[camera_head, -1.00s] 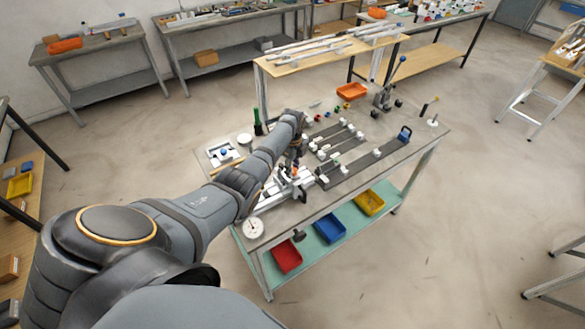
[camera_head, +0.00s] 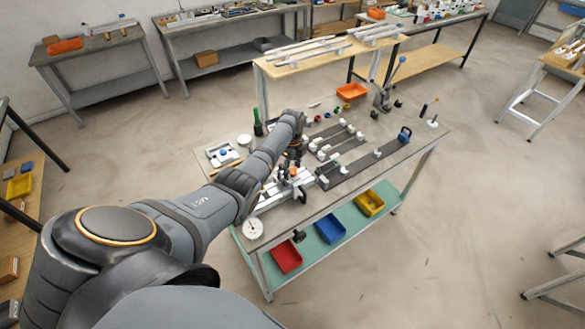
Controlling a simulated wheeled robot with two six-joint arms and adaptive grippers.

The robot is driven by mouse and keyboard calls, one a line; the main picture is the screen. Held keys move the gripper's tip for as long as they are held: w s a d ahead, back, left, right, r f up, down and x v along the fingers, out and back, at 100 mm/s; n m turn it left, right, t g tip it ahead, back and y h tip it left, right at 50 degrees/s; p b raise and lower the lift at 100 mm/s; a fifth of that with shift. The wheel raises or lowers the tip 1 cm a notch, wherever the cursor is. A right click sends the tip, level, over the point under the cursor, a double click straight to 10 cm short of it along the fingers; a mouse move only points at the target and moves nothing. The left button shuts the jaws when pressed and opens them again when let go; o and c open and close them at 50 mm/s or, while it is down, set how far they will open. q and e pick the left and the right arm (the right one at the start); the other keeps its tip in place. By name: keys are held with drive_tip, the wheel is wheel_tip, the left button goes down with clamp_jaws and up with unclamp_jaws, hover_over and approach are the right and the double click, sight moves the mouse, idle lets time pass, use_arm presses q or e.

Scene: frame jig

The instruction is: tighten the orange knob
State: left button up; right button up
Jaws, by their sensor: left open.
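The orange knob (camera_head: 293,172) is a small bright spot on the pale metal frame jig (camera_head: 268,200) on the middle workbench. My left gripper (camera_head: 296,158) is at the end of the arm from the left, just above and behind the knob in the picture. It points down and is open, with nothing seen between its fingers. The gripper is small and dark here, so the exact gap to the knob cannot be told. My right gripper is out of view.
A round white dial (camera_head: 253,229) lies at the bench's near left corner. A dark rail with a blue-handled block (camera_head: 404,135) runs to the right. A green upright tool (camera_head: 258,126) stands behind my forearm. A raised wooden shelf (camera_head: 330,58) stands at the back.

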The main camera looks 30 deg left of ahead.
sight(292, 171)
use_arm(q)
wheel_tip(292, 171, up, 12)
idle(0.4)
idle(0.3)
